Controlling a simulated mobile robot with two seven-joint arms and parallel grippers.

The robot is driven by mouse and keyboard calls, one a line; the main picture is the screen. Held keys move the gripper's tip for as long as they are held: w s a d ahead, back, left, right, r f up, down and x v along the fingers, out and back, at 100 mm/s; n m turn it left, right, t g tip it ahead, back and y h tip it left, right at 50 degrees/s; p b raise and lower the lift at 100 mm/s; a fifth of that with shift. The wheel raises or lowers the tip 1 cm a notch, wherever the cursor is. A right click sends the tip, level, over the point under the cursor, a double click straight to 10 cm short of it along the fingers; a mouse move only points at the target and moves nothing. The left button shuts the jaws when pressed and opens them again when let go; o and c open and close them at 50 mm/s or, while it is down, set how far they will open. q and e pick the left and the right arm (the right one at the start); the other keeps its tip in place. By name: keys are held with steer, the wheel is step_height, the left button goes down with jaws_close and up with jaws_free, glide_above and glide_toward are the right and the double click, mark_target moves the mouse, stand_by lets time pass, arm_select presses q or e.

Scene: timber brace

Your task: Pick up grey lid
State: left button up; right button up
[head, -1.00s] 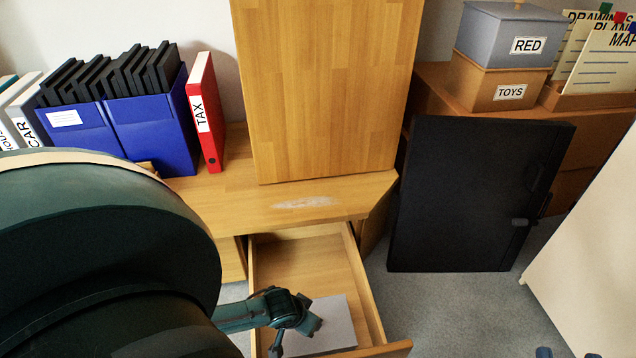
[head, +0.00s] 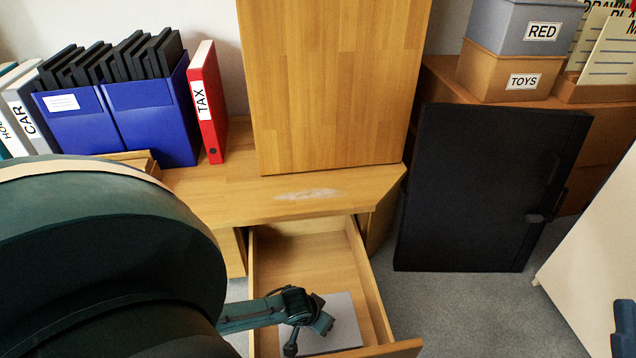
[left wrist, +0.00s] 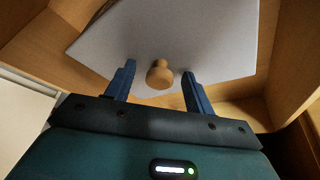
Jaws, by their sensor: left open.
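The grey lid (head: 343,325) is a flat light-grey panel lying in the open drawer (head: 378,300). In the left wrist view the lid (left wrist: 205,35) fills the upper middle, with a round wooden knob (left wrist: 160,75) near its closer edge. My left gripper (left wrist: 158,72) is open, with one blue finger on each side of the knob and visible gaps between. In the head view my left gripper (head: 307,335) is over the lid and hides its left part. A blue part of my right gripper (head: 625,328) shows at the right edge; its jaws cannot be judged.
The drawer's walls surround the lid. A wooden desk (head: 220,205) with a tall wooden panel (head: 330,90) stands behind it. Grey carpet (head: 460,310) is clear right of the drawer.

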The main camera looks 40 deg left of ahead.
arm_select(q)
steer(key=shift+c, duration=0.3)
steer(key=c, duration=1)
